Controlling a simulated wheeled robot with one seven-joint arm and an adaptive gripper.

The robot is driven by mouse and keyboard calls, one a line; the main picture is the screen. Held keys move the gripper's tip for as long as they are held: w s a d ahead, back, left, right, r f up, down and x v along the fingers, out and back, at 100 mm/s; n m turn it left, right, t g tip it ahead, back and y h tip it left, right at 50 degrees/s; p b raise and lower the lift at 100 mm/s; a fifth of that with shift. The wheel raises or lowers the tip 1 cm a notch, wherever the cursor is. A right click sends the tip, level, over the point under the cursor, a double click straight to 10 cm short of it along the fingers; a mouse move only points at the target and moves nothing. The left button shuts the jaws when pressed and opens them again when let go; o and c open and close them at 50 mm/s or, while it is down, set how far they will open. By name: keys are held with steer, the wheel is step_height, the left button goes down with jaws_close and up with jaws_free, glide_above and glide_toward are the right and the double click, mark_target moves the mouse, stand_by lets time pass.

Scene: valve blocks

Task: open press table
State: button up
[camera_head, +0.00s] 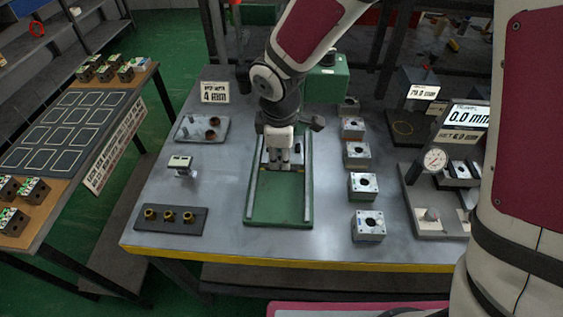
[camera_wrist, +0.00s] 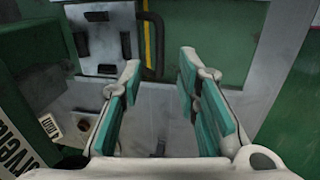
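The green press (camera_head: 328,80) stands at the back of the grey table. Its green bed (camera_head: 278,211) with two pale rails runs toward the front of the table, and its near part is bare. My gripper (camera_head: 281,158) points down over the far part of the bed, by a grey block between the rails that it partly hides. In the wrist view my gripper (camera_wrist: 162,78) is open, its teal-padded fingers apart with nothing between them. A grey fixture plate (camera_wrist: 104,38) with dark slots lies beyond the left finger. A dark bar (camera_wrist: 153,45) beside a yellow stripe shows near the fingertips; contact cannot be told.
Several metal blocks (camera_head: 367,226) line the right of the bed. On the left are a tray with brass fittings (camera_head: 172,219), a small stand (camera_head: 180,164) and a grey tray (camera_head: 202,129). A dial gauge (camera_head: 434,160) stands at right. The table's front strip is clear.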

mark_target(281, 170)
steer(key=shift+w+f+b, duration=0.1)
steer(key=shift+w+f, duration=0.1)
steer(key=shift+f, duration=0.7)
steer(key=shift+w+f+b, duration=0.1)
steer(key=shift+w+f, duration=0.05)
steer(key=shift+f, duration=0.75)
steer(key=shift+w+f+b, duration=0.1)
steer(key=shift+w+f, duration=0.1)
steer(key=shift+f, duration=0.7)
steer(key=shift+c, duration=0.6)
jaws_close()
